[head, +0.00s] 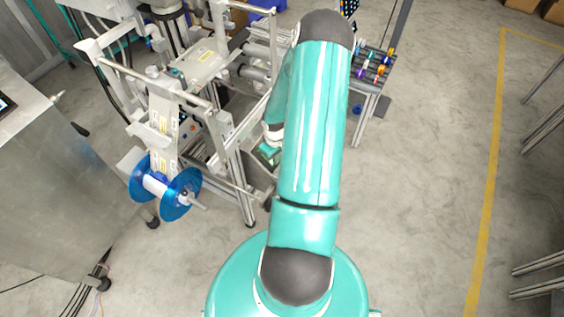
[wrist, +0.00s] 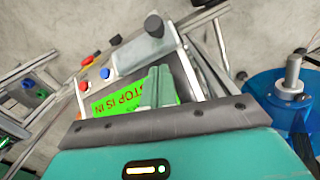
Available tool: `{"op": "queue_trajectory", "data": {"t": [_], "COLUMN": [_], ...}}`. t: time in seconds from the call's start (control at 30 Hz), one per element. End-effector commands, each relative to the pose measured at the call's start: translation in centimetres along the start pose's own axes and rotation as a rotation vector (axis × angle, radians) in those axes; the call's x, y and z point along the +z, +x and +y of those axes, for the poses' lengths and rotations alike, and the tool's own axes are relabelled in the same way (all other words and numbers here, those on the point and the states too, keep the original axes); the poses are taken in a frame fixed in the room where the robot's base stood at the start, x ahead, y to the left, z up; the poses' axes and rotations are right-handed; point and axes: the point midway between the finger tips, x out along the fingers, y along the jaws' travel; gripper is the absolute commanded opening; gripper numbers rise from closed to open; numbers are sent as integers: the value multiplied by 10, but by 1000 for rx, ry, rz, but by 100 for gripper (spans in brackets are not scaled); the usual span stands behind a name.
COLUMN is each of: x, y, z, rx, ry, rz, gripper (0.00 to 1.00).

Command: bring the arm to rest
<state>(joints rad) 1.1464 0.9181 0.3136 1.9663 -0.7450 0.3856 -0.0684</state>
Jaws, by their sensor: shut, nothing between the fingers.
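My teal arm (head: 315,130) rises from my body and reaches forward in the head view. It hides part of the machine behind it. My gripper (head: 268,152) shows only partly at the left of the arm, near the machine's frame. In the wrist view my gripper (wrist: 158,86) is shut, with nothing held. It appears in front of a green display with red letters (wrist: 112,98); I cannot tell how far apart they are.
A film machine (head: 158,110) with rollers and bars stands at the left. A blue-flanged reel (head: 181,194) sits on its near spindle and also shows in the wrist view (wrist: 270,84). A metal cabinet (head: 50,185) is at far left.

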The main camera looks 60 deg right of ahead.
Motion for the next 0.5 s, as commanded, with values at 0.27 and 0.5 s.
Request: {"op": "queue_trajectory", "data": {"t": [0.27,0.5], "x": [-1,-1], "y": [-58,-90], "z": [0,-2], "rx": [6,4], "ry": [4,2], "rz": [5,4], "gripper": [0,0]}}
